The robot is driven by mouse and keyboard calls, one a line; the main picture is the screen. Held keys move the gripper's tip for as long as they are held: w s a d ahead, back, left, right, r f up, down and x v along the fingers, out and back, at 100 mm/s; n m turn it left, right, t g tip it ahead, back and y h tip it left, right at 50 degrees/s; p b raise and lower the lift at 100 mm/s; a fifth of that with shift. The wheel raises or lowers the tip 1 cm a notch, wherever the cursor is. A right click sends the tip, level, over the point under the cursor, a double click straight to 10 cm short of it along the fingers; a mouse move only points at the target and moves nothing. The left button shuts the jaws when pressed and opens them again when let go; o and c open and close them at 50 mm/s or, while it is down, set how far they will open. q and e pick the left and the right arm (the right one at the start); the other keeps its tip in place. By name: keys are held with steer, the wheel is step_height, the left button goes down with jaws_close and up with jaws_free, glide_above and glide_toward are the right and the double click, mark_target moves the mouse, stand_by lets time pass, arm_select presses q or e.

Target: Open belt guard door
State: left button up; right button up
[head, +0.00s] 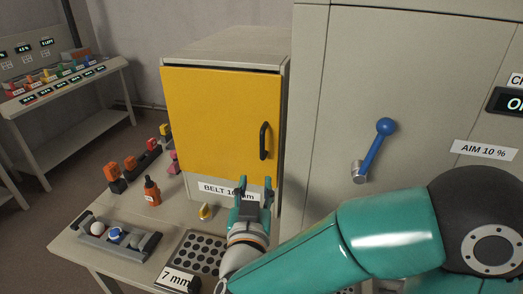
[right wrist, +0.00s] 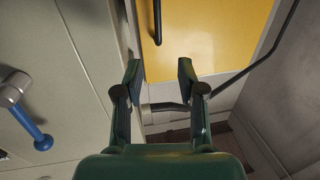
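The yellow belt guard door (head: 215,120) covers the front of a grey cabinet (head: 225,46). It looks shut or nearly so, with a dark line along its top edge. Its black vertical handle (head: 263,141) is near the door's right edge. My right gripper (head: 254,184) is open and empty, just below the handle and in front of the door's lower edge. In the right wrist view, the door (right wrist: 205,35) and handle (right wrist: 157,20) lie beyond the two spread fingers (right wrist: 160,72). The fingers do not touch the handle. My left gripper is not in view.
A large grey cabinet with a blue lever (head: 377,148) stands close on the right. A bench (head: 75,85) stands far left.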

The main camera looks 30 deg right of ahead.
mark_target(262, 145)
steer(key=p+x, duration=0.4)
steer(key=x, duration=1.2)
steer(key=shift+w+d, duration=0.2)
steer(key=shift+d, duration=0.15)
jaws_close()
